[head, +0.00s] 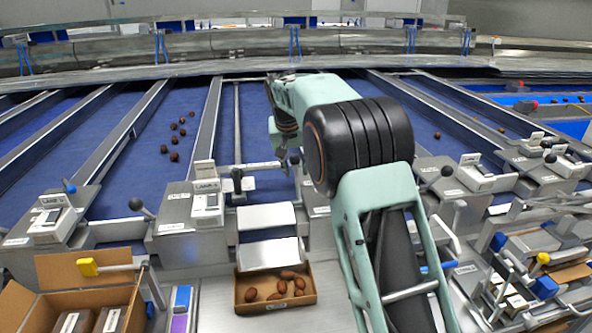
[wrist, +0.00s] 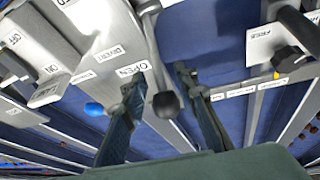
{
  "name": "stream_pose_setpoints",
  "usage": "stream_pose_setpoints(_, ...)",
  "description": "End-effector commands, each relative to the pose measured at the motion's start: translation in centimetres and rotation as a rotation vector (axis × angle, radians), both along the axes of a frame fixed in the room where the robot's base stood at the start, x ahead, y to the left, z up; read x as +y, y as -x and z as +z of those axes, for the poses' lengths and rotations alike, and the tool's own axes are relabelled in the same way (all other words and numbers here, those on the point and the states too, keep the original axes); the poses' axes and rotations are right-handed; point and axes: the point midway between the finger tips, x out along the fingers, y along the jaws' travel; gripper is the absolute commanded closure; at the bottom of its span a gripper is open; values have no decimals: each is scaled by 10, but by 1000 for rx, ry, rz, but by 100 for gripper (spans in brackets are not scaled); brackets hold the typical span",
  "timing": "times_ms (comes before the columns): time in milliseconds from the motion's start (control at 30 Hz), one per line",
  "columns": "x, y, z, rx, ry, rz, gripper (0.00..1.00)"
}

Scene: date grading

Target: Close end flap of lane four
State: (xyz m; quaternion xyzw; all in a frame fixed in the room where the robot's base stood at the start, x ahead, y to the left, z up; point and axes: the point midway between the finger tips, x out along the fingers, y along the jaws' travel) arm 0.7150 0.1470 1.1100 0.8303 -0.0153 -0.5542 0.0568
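A silver sloping end plate (head: 268,252) sits at the foot of the lane in front of me, above a cardboard tray; I cannot read the lane number. In the wrist view, a lever with a black ball knob (wrist: 166,104) lies close to an OPEN label (wrist: 132,69). My gripper (wrist: 160,100) is open, with one finger on each side of the knob. The knob looks nearer the right finger; I cannot tell whether they touch. In the head view my gripper (head: 284,158) is over this lane, partly hidden by my arm.
The cardboard tray (head: 245,306) holds several brown dates. Neighbouring lanes have ball-ended levers, one at the left (head: 136,204) and one at the right (head: 447,171). A box with packs (head: 40,310) stands front left. Dark dates (head: 174,156) lie on the blue lane left.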

Motion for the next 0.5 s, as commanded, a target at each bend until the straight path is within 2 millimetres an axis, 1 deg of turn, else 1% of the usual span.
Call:
stream_pose_setpoints(33,-1,-2,-5,1,0,0,73)
stream_pose_setpoints(200,-1,-6,-14,0,0,0,73)
stream_pose_setpoints(467,-1,-6,-15,-1,0,1,73)
stream_pose_setpoints(500,-1,-6,-15,-1,0,1,77)
